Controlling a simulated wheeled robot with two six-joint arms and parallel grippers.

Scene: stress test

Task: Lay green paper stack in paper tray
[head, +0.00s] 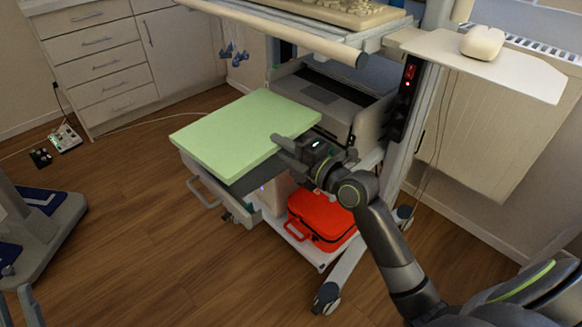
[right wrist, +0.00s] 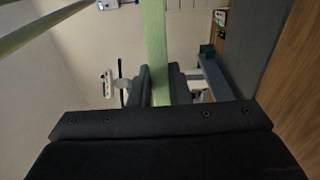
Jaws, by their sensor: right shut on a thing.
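The green paper stack (head: 240,132) is a thick, flat pale-green slab, held roughly level over the front of a cart. My right gripper (head: 288,150) is shut on its near right edge. In the right wrist view the stack (right wrist: 155,45) shows edge-on as a green strip between the two dark fingers (right wrist: 158,85). A grey machine (head: 325,98) like a printer, with a dark recessed top, stands behind the stack; I cannot tell for sure which part is the paper tray. Two grey prongs at the lower left, seemingly my left gripper (head: 16,305), stand apart with nothing between them.
Below the stack is a drawer front with a handle (head: 205,192). A red case (head: 322,218) sits on the cart's lower shelf. An upper shelf with a rounded rail (head: 290,36) overhangs the machine. A side shelf (head: 500,68) carries a mouse (head: 483,42). The floor at left is mostly clear.

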